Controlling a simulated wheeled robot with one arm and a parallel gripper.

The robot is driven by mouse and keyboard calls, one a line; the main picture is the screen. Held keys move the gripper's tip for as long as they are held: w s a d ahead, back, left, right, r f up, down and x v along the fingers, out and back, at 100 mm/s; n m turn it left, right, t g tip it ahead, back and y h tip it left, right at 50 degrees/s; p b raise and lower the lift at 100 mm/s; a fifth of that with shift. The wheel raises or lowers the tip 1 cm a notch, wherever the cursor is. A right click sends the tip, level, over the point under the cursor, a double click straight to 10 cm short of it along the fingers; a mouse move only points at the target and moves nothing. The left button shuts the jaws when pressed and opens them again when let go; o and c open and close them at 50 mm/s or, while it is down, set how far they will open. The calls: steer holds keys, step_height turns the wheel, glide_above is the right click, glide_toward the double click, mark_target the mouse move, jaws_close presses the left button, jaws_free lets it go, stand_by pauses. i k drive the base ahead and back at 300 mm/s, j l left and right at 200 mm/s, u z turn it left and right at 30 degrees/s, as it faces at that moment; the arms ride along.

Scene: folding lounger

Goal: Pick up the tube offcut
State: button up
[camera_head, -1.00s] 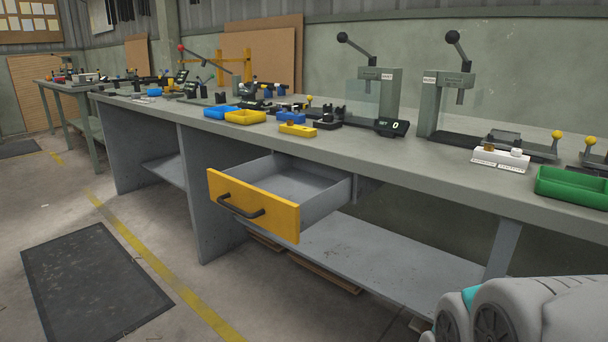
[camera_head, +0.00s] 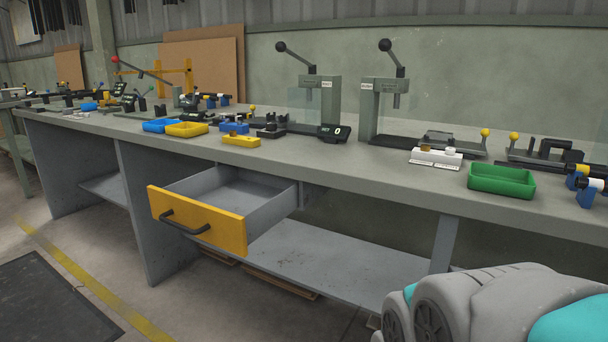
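I cannot make out a thing that is clearly the tube offcut. Black bars with white ends rest on blue stands at the bench's right edge, and one such bar (camera_head: 595,184) is cut off by the frame. An open drawer (camera_head: 197,220) with a yellow front hangs below the bench top; the visible part of its inside looks empty. My gripper is not in view; only a grey and teal part of my own arm shows at the bottom right.
The long grey bench (camera_head: 370,171) runs across the view. The open drawer juts out over the floor. A dark mat (camera_head: 50,305) lies at lower left.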

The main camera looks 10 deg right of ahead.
mark_target(556, 143)
steer(key=z, duration=1.35)
